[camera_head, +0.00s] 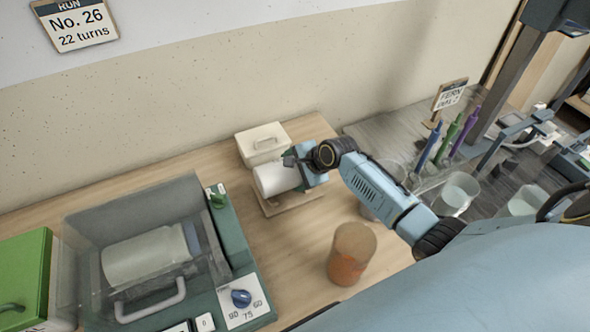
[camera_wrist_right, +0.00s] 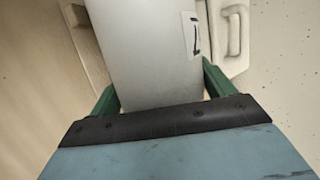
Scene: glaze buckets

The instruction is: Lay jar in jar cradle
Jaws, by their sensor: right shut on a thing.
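The white jar (camera_head: 272,180) lies on its side in the head view, held at its right end by my right gripper (camera_head: 297,168). In the right wrist view the jar (camera_wrist_right: 145,50) runs away from the gripper (camera_wrist_right: 160,95), with a green finger on each side and a label marked "1" facing the camera. The wooden jar cradle (camera_head: 288,206) sits on the table directly under the jar and is largely covered by it. I cannot tell whether the jar touches the cradle. My left gripper is not in view.
A pale box with a handle (camera_head: 264,144) stands close behind the jar. A clear-covered machine (camera_head: 200,262) with another jar inside is at left. An orange-brown glass (camera_head: 351,254) stands in front, right of the cradle. Glass beakers (camera_head: 456,193) are farther right.

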